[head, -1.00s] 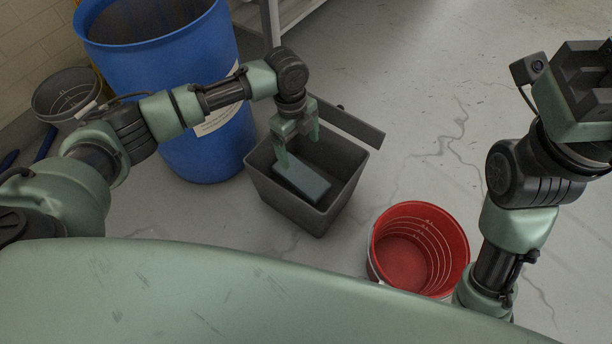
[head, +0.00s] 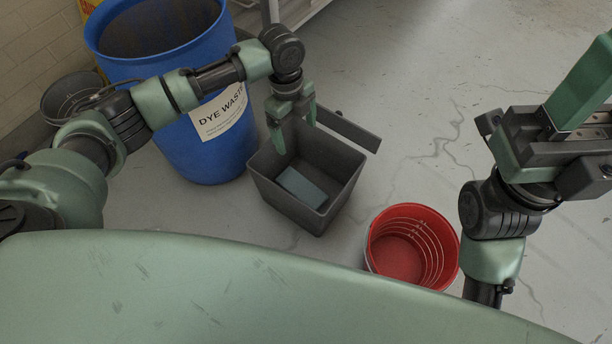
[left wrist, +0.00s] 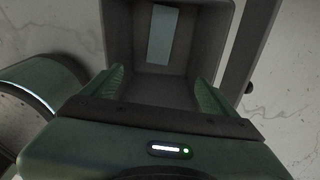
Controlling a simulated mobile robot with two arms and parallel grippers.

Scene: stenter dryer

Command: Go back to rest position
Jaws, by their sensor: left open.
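My left gripper (head: 294,130) is open and empty above the dark grey bin (head: 315,215), its fingers pointing down at the rim. A flat grey-blue block (head: 302,187) lies on the bin's floor, below and apart from the fingers. In the left wrist view, the open left gripper (left wrist: 160,88) spreads over the bin (left wrist: 205,45), with the block (left wrist: 162,35) between and beyond the fingers. My right gripper (head: 580,95) is raised at the right edge, partly cut off. One green finger shows there, so its opening is unclear.
A blue drum (head: 205,150) labelled dye waste stands left of the bin, close behind my left arm. A red bucket (head: 412,250) stands at the right front, near my right arm. A grey bucket (head: 68,92) is at the far left. The floor behind the bin is clear.

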